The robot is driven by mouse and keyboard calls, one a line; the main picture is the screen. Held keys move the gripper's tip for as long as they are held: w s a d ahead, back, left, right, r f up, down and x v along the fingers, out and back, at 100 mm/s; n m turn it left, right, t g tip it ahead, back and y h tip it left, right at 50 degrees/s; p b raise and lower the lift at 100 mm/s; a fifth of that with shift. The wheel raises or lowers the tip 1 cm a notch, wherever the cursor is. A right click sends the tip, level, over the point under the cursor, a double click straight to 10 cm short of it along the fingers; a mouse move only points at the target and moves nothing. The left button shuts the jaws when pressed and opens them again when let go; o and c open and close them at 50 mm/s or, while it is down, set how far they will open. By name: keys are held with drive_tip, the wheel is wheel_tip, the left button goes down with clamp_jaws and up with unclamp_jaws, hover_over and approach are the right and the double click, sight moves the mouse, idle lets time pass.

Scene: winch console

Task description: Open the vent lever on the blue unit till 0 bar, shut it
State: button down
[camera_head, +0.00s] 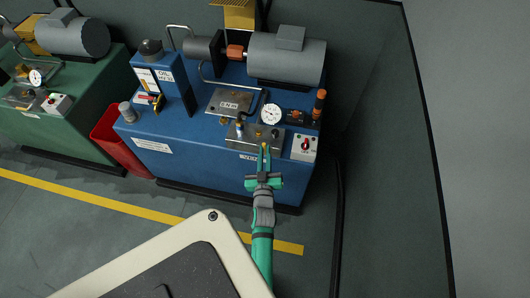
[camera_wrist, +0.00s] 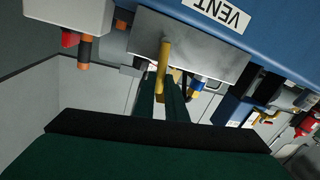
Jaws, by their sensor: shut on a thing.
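The blue unit (camera_head: 207,150) stands in the middle of the head view. Its yellow vent lever (camera_head: 264,155) points forward from the grey metal block (camera_head: 243,139) at the front edge. My gripper (camera_head: 264,174) is at that lever, its fingers shut on it. In the wrist view the yellow lever (camera_wrist: 164,57) comes out of the block between my two green fingers (camera_wrist: 162,92), beside the upside-down VENT label (camera_wrist: 230,15). A round white pressure gauge (camera_head: 271,114) stands behind the block; its needle is too small to read.
A switch box (camera_head: 305,147) with a red knob and an orange-tipped handle (camera_head: 320,102) sit to the right of the lever. A red bin (camera_head: 110,136) stands between the blue unit and a similar green unit (camera_head: 85,125). The floor right of the blue unit is largely clear.

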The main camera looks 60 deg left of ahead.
idle(0.5)
drive_tip(key=c, duration=1.8)
unclamp_jaws()
drive_tip(key=shift+d, duration=0.1)
drive_tip(key=v, duration=1)
drive_tip(key=shift+d, duration=0.3)
drive_tip(key=shift+s, duration=0.15)
